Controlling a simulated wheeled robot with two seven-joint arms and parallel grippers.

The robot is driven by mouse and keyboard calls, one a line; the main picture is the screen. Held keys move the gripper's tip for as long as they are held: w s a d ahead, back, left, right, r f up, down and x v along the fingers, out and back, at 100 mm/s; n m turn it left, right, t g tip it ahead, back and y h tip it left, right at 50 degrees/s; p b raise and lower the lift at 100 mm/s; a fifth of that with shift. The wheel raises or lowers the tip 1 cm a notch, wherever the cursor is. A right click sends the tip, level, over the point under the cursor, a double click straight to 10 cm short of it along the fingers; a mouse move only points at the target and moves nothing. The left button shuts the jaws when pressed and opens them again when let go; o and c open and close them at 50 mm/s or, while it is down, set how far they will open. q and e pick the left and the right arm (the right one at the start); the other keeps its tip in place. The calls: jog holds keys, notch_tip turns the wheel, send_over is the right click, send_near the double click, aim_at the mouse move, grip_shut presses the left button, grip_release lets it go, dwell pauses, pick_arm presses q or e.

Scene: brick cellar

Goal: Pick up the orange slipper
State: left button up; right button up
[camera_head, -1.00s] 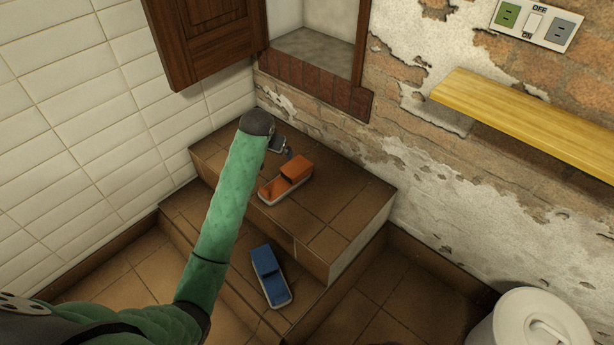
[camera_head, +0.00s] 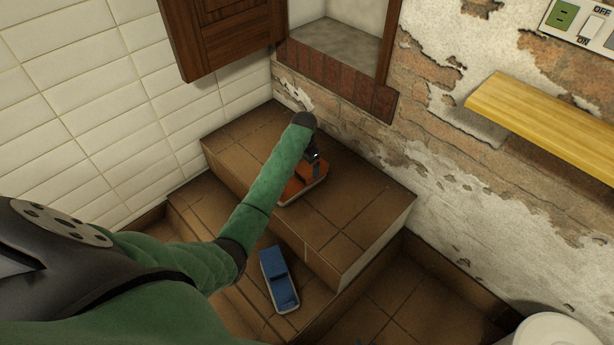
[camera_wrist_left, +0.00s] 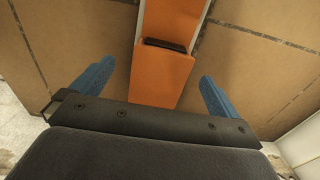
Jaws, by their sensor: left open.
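The orange slipper (camera_head: 312,172) lies on the top tiled step, partly hidden by my left arm and gripper in the head view. My left gripper (camera_head: 313,157) is right over it. In the left wrist view the slipper (camera_wrist_left: 162,78) shows between the two blue fingers of my left gripper (camera_wrist_left: 158,88), with a gap on each side. The gripper is open and holds nothing. I cannot tell how far above the step the fingertips are. My right gripper is not in view.
A blue slipper (camera_head: 279,280) lies on the lower step. A brown wooden shutter (camera_head: 228,35) stands open beside the wall niche. A yellow wooden shelf (camera_head: 545,120) juts from the right wall. A white bin (camera_head: 556,331) stands at bottom right.

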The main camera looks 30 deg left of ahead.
aim_at(305, 171)
pick_arm(q)
jog(key=shift+w+a+f+b, duration=0.1)
jog(key=shift+f+b, duration=0.1)
jog(key=shift+f, duration=1.1)
jog(key=shift+w+d+f+b, duration=0.1)
jog(key=shift+f+b, duration=0.1)
jog(key=shift+f, duration=1.1)
jog(key=shift+w+a+f+b, duration=0.1)
jog(key=shift+f+b, duration=0.1)
jog(key=shift+f, duration=1.1)
jog(key=c, duration=0.8)
jog(key=shift+c, duration=0.2)
jog(key=shift+r, duration=0.15)
